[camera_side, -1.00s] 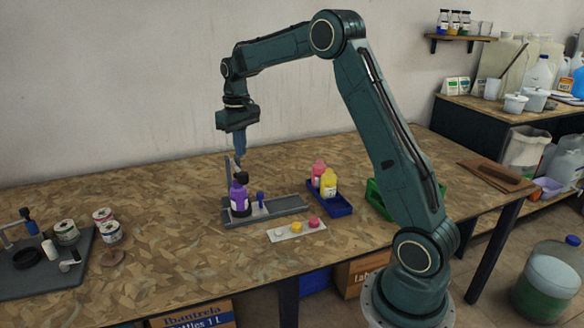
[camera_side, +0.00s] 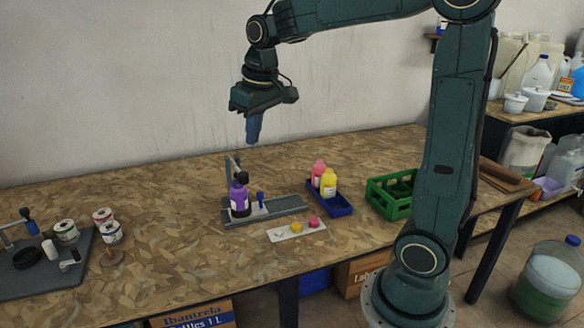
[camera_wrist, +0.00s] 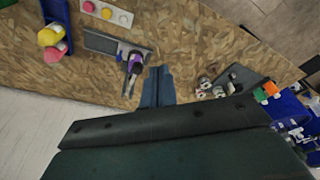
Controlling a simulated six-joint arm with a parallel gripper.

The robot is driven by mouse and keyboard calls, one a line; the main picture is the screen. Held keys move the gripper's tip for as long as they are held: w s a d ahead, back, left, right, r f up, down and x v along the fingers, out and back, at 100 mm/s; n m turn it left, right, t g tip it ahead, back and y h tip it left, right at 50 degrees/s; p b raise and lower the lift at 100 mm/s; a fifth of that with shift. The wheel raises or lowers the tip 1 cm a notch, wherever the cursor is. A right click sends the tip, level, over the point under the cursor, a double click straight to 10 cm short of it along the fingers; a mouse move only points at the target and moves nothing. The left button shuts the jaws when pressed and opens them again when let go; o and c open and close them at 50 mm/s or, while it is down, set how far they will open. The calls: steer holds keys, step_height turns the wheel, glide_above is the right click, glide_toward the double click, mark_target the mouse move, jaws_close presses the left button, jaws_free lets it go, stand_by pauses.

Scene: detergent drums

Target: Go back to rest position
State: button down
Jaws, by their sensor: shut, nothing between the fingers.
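My gripper (camera_side: 254,128) is shut and empty, pointing down in the air above the far side of the bench, clear of everything below it. Its blue fingers also show in the wrist view (camera_wrist: 157,88). Below it a purple bottle (camera_side: 239,197) with a dark top stands upright on a grey stand (camera_side: 275,207) with a post. The bottle also shows in the wrist view (camera_wrist: 134,66). The gripper does not touch the bottle or the stand.
A blue tray (camera_side: 343,209) holds pink and yellow bottles (camera_side: 328,183). A white strip (camera_side: 284,234) carries coloured caps. A green crate (camera_side: 388,204) stands at right. Several small tins (camera_side: 111,232) and a dark board (camera_side: 45,268) are at left. The air around my gripper is free.

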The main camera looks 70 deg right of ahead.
steer(key=s+a+f+t, duration=0.1)
steer(key=s+a, duration=0.3)
steer(key=s, duration=0.5)
steer(key=s+a+f+n+t, duration=0.1)
steer(key=s+a, duration=0.3)
steer(key=s, duration=0.5)
steer(key=shift+s+f+n+t+y, duration=0.2)
steer(key=shift+n+t+y, duration=0.1)
steer(key=shift+t, duration=0.3)
